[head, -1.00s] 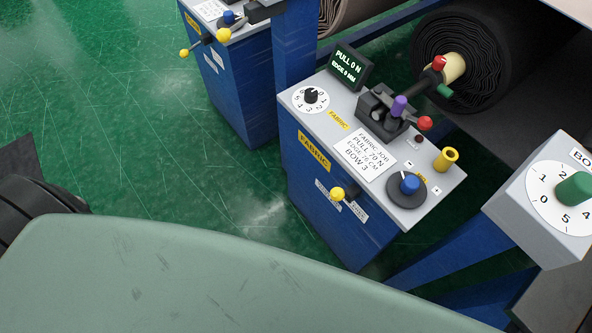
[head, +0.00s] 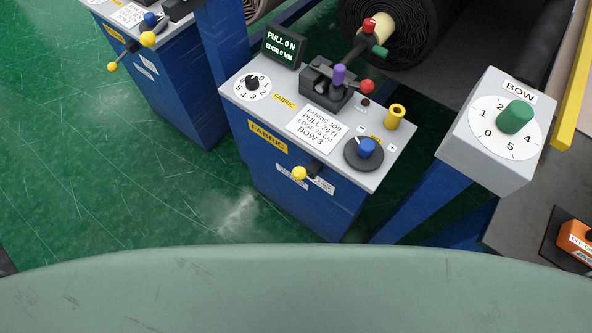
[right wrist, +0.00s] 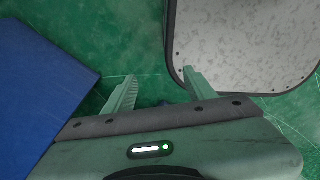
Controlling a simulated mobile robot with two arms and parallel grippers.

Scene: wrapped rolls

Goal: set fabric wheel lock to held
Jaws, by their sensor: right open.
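The fabric station is a blue cabinet (head: 290,205) with a grey top and yellow FABRIC labels, in the middle of the head view. A short dark lever with a yellow ball (head: 299,173) sticks out of its front, between two small white labels (head: 291,180) too small to read surely. On top are a black clamp block (head: 322,88) with purple and red knobs, a blue knob (head: 366,147) and a numbered dial (head: 252,85). The display (head: 284,45) reads PULL 0 N, EDGE 0 MM. My right gripper (right wrist: 160,80) is open and empty above green floor; my left gripper is out of view.
A similar cabinet (head: 175,95) stands at the left. A BOW dial box (head: 490,130) stands at the right, with an orange box (head: 575,240) beyond. A black roll (head: 405,30) is behind. In the right wrist view, a blue panel (right wrist: 40,90) and grey plate (right wrist: 245,45) flank the gripper.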

